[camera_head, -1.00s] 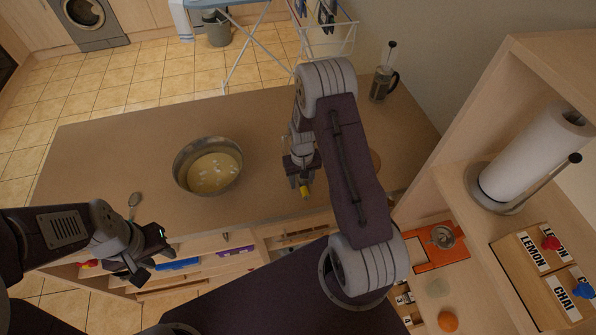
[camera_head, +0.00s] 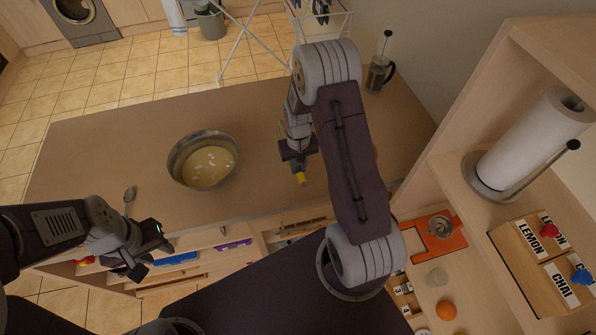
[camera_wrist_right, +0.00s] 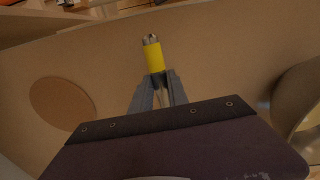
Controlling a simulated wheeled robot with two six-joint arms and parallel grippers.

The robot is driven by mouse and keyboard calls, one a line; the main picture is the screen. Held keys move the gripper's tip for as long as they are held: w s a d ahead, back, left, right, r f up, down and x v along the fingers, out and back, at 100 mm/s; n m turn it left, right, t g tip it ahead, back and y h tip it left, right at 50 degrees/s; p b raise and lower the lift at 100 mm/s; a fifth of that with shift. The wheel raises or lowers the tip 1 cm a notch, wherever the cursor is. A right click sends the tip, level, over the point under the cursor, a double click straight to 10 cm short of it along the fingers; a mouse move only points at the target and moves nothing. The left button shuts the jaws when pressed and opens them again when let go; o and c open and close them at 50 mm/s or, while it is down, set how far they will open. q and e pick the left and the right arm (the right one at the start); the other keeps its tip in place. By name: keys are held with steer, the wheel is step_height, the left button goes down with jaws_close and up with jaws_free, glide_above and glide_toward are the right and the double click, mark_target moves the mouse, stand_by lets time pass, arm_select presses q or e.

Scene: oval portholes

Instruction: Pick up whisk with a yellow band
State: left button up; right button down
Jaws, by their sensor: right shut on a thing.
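The whisk with a yellow band shows in the right wrist view (camera_wrist_right: 153,55) as a yellow-banded piece with a metal end, held between the fingertips of my right gripper (camera_wrist_right: 157,82). In the head view its yellow band (camera_head: 300,179) sticks out below my right gripper (camera_head: 298,165), over the counter; the rest of the whisk is hidden by the gripper. My left gripper (camera_head: 150,252) is at the counter's front edge on the left. It appears empty with its fingers apart.
A metal bowl of yellow batter (camera_head: 204,160) stands on the counter (camera_head: 95,150), left of my right gripper. A spoon (camera_head: 129,196) lies at the left. A French press (camera_head: 379,74) stands at the back right. A shelf unit with a paper towel roll (camera_head: 535,142) rises at the right.

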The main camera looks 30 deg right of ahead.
steer(key=s+a+r+b, duration=0.1)
steer(key=s+a+r, duration=0.2)
steer(key=a+r, duration=0.4)
steer(key=a, duration=0.4)
steer(key=shift+s+r+b, duration=0.2)
steer(key=shift+s+b, duration=0.05)
steer(key=shift+b, duration=0.1)
steer(key=shift+a, duration=0.1)
stand_by(0.4)
